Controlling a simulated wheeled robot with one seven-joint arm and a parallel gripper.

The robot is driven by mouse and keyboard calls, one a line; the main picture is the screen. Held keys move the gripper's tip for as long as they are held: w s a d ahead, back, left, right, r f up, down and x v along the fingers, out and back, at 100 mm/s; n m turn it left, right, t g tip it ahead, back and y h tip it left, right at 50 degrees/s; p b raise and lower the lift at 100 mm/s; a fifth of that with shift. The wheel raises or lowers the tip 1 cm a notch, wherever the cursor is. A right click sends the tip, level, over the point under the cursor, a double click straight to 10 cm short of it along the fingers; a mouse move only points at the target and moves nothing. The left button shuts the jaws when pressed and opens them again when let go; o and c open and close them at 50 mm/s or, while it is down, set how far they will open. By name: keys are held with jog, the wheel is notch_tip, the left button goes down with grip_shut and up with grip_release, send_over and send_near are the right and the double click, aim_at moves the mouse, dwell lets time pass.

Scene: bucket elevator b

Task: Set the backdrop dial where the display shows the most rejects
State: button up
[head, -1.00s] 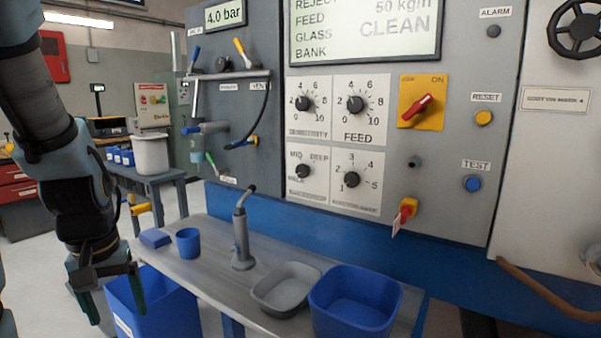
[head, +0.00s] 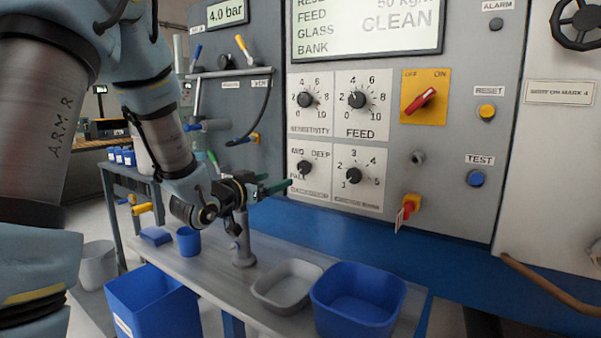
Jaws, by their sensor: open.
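The backdrop dial appears to be the black knob (head: 305,168) on the lower left plate, marked MID, DEEP and PALE. Its pointer seems to face left, but is too small to be sure. The plate's lower caption is unreadable. My gripper (head: 278,182) points right, with its green-tipped fingers open and empty, just left of this knob and apart from it. The display (head: 365,25) shows FEED, 50 kg, GLASS, BANK and CLEAN. Its top line, the rejects, is cut off by the picture edge.
Beside it are a numbered dial (head: 353,175), the sensitivity dial (head: 305,99) and the feed dial (head: 356,99). A red switch (head: 421,98) sits right. Below are a grey torch-like tool (head: 243,250), a grey tray (head: 285,299) and a blue bin (head: 358,300).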

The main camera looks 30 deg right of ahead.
aim_at(302, 169)
jog(key=shift+h, duration=0.4)
jog(key=p+x, duration=0.1)
jog(key=x, duration=0.2)
jog(key=p+x, duration=0.1)
jog(key=x, duration=0.3)
jog(key=s+p+x, duration=0.1)
jog(key=x, duration=0.3)
jog(key=shift+w+d+r, duration=0.1)
jog(key=shift+d+r, duration=0.15)
jog(key=shift+d, duration=0.15)
jog(key=shift+m, duration=0.3)
grip_shut()
